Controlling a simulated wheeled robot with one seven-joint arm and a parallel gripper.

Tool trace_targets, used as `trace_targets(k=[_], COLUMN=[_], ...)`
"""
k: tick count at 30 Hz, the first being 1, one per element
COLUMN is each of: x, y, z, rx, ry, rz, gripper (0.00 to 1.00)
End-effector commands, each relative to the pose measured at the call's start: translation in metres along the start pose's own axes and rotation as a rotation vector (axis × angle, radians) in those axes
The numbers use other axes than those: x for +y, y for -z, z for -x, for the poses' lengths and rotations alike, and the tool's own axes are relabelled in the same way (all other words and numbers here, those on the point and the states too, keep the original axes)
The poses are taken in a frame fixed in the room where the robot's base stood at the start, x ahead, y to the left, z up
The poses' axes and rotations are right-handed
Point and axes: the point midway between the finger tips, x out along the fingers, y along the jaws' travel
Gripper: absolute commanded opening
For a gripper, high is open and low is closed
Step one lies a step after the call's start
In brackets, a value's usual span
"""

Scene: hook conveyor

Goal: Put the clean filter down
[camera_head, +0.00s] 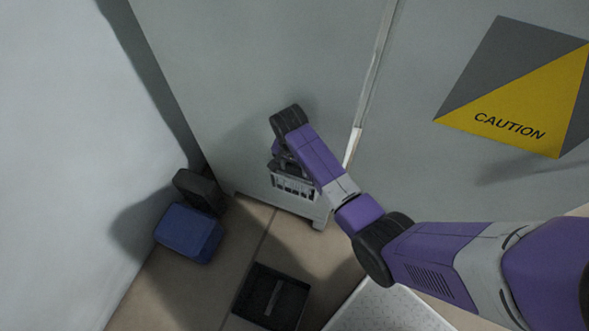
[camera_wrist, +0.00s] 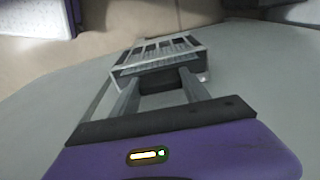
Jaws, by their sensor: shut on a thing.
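My gripper (camera_head: 287,166) is shut on a filter (camera_head: 293,184), a grey frame with dark slots. The filter hangs below my wrist in front of the grey panel in the head view, and looks clear of the floor. In the wrist view my gripper (camera_wrist: 161,82) reaches forward with both fingers at the near edge of the filter (camera_wrist: 155,54). The slatted face of the filter shows there, and a dark part sits between the fingers. I cannot tell from its look whether the filter is clean.
A blue box (camera_head: 188,233) and a dark box (camera_head: 201,191) stand by the left wall. A black open tray (camera_head: 252,293) lies on the tiled floor with a grey piece inside. A white speckled surface (camera_head: 385,309) is at the bottom. A caution sign (camera_head: 525,110) marks the right panel.

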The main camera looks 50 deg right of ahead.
Motion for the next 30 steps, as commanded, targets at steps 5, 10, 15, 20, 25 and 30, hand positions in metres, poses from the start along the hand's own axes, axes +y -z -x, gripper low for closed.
trace_targets(k=[5, 10, 15, 20, 25, 30], x=[0.0, 0.0, 0.0, 0.0, 0.0, 0.0], y=[-0.002, -0.002, -0.002, -0.003, -0.002, -0.001], z=[-0.017, -0.016, -0.019, -0.019, -0.019, -0.013], rx=[0.0, 0.0, 0.0, -0.001, -0.001, 0.001], ry=[0.0, 0.0, 0.0, -0.001, 0.0, 0.001], rz=[-0.001, -0.001, -0.001, -0.001, -0.001, -0.001], gripper=[0.0, 0.0, 0.58, 0.76, 0.76, 0.76])
